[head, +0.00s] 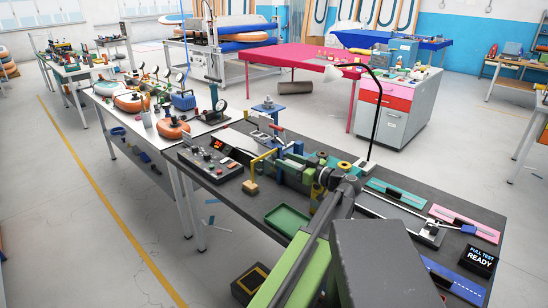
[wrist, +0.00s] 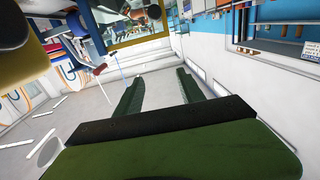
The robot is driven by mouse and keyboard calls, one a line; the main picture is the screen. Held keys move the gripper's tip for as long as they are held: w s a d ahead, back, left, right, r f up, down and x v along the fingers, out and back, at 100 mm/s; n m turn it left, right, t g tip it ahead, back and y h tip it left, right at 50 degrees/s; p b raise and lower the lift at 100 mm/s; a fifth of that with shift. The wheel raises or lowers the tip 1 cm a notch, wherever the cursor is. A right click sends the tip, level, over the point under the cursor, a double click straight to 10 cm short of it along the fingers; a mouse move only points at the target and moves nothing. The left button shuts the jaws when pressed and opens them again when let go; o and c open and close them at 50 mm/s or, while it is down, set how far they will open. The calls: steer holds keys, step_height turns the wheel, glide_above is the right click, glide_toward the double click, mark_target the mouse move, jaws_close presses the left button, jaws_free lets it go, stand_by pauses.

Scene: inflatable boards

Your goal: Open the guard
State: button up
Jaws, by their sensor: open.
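A yellow bent bar (head: 255,163) stands by the blue and green fixture on the dark bench; it looks like part of the guard, but I cannot tell for sure. A yellow-edged frame also shows at the top of the wrist view (wrist: 140,38). My gripper (wrist: 158,78) has two green fingers, apart with nothing between them. In the head view, my arm reaches over the bench, and its green end is crowded against the fixture, so the fingertips are hard to separate from it. I cannot tell how far the guard is open.
A control box (head: 212,162) stands left of the fixture, and a green tray (head: 287,219) lies in front. A black lamp (head: 376,115) rises behind.

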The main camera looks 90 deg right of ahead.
steer(key=shift+s+a+r+p, duration=0.2)
steer(key=shift+s+a+r, duration=0.2)
steer(key=shift+s, duration=0.2)
steer(key=shift+s+a+r+p, duration=0.15)
steer(key=shift+s+a+r, duration=0.2)
steer(key=shift+s, duration=0.25)
